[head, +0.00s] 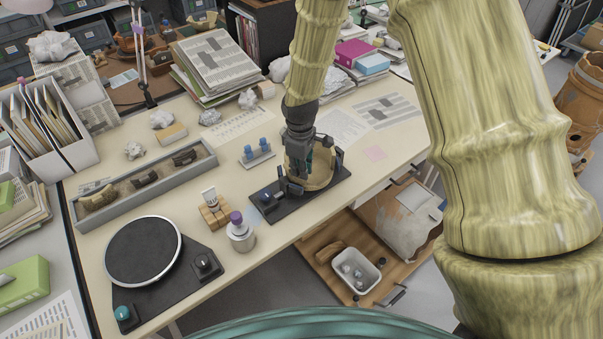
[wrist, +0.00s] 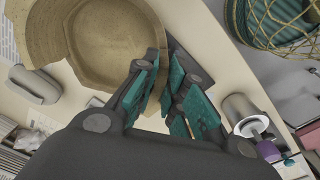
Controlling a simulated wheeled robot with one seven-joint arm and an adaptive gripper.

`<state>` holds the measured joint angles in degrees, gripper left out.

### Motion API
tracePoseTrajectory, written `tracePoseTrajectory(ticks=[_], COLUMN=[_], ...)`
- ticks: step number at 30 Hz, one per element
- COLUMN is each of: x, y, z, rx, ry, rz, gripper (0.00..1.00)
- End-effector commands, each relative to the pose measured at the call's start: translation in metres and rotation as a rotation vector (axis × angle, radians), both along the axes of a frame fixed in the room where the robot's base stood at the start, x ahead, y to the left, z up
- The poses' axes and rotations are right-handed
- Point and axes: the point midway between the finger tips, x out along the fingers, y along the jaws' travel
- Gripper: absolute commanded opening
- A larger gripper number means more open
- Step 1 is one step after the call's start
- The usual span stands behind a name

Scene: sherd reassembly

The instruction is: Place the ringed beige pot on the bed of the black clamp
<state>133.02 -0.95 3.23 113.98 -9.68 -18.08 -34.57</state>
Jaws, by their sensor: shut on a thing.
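The beige pot (head: 319,172) is at the black clamp (head: 334,183), over its bed and between the upright parts at either end. I cannot tell whether its underside touches the bed. In the wrist view the pot (wrist: 100,35) shows its open mouth and stepped, ringed inside. My gripper (head: 300,155) reaches down onto the pot's near left side. In the wrist view its teal-padded fingers (wrist: 166,88) are close together at the pot's wall, shut on it. The fingers hide part of the wall and much of the clamp.
A purple-capped bottle (head: 240,232), a tube on a wooden block (head: 214,211) and a black turntable (head: 143,252) stand left of the clamp. A grey tray of sherds (head: 211,157) and a blue-pegged stand (head: 257,155) lie behind.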

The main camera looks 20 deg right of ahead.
Motion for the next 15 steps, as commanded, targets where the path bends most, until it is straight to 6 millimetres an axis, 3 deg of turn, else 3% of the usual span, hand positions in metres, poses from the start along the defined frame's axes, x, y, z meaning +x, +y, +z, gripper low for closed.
tracePoseTrajectory(ticks=[7,15], x=[0.000,0.000], y=[0.000,0.000], z=[-0.023,-0.027], rx=[-0.001,0.000], ry=[-0.001,-0.001], rz=[0.000,0.000], gripper=[0.00,0.00])
